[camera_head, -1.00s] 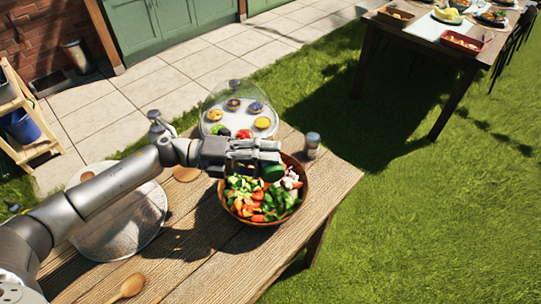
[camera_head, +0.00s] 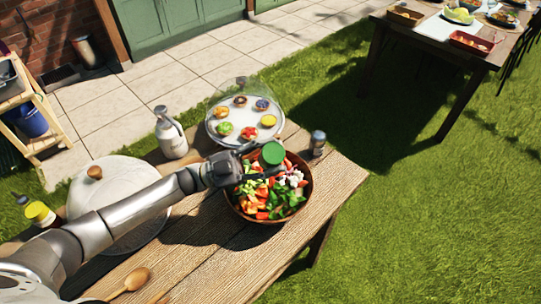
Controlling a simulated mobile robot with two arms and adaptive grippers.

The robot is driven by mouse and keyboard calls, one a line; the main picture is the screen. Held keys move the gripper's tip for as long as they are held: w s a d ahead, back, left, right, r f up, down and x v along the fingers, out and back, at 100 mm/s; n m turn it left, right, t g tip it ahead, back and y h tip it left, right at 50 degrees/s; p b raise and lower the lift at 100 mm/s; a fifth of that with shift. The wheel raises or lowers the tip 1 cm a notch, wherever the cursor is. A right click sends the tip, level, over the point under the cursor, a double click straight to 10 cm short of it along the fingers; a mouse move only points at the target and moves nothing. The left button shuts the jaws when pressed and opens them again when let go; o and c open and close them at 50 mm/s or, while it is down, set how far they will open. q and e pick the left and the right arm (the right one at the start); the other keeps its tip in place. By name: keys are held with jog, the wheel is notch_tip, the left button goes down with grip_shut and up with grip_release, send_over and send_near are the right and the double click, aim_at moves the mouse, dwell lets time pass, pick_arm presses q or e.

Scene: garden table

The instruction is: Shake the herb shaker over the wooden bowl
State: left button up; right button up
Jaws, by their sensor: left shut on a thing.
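The wooden bowl (camera_head: 308,197) stands near the table's right end, filled with chopped salad of green, orange, red and white pieces. My left gripper (camera_head: 262,162) is over the bowl's back left part. It is shut on the herb shaker (camera_head: 272,153), whose green end faces the camera. The rest of the shaker's body is mostly hidden behind the green end and the gripper. My right gripper is not in view.
A glass-domed tray (camera_head: 222,130) with small pastries stands behind the bowl. A small shaker (camera_head: 318,142) is right of it, a white bottle (camera_head: 170,135) left. A domed lid (camera_head: 92,200) and wooden spoon (camera_head: 130,282) lie left. The front right tabletop (camera_head: 245,255) is clear.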

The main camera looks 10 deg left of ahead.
aim_at(270, 144)
pick_arm(q)
jog(key=shift+r, duration=2.15)
jog(key=shift+f, duration=0.3)
notch_tip(270, 144, down, 4)
jog(key=shift+r, duration=0.2)
